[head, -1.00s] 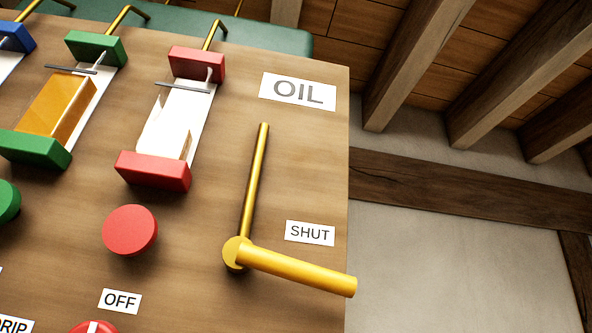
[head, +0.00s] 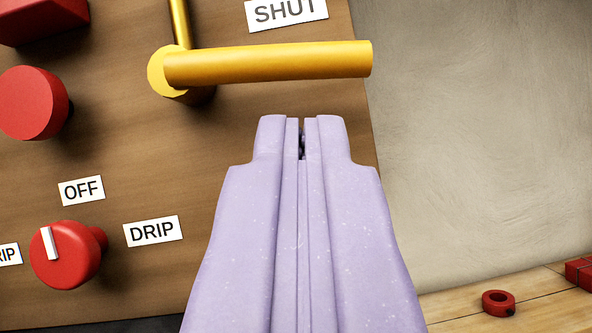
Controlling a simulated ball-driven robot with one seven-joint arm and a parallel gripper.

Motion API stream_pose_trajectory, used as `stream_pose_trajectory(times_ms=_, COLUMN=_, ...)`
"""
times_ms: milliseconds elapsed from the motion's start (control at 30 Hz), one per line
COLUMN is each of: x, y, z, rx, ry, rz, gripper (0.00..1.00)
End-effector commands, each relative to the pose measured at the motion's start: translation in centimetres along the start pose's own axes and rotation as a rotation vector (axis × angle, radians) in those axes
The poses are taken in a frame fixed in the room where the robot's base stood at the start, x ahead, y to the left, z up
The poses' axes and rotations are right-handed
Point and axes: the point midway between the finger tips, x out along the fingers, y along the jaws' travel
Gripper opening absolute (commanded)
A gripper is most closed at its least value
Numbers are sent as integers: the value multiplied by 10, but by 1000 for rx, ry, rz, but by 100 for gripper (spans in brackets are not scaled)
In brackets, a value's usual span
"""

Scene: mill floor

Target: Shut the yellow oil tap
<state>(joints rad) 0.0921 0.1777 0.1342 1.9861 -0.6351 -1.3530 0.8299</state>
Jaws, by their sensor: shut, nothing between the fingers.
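The yellow oil tap (head: 270,65) is on the wooden panel at the upper middle of the head view. Its lever reaches right from a round hub, nearly level in the picture, past the panel's right edge. The white SHUT label (head: 287,12) is just above the lever. A brass pipe rises from the hub. My lilac gripper (head: 301,120) is shut and empty. Its tips appear just below the lever in the picture, with a gap of panel showing between them.
A red knob (head: 65,255) with a white mark sits at lower left, between the OFF label (head: 81,190) and DRIP labels. A round red button (head: 33,103) is above it. Right of the panel is plain wall. A red ring (head: 498,303) and red block (head: 580,272) lie on a wooden surface.

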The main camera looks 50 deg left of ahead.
Motion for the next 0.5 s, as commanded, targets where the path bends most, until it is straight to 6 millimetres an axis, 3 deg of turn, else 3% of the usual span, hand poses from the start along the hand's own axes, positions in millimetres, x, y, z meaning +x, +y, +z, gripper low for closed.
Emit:
stream_pose_trajectory(times_ms=200, x=39, y=-1, z=-2, rx=2, ry=-1, rz=-1, gripper=0)
stream_pose_trajectory(times_ms=500, x=55, y=0, z=0, rx=0, ry=-1, rz=0, gripper=0)
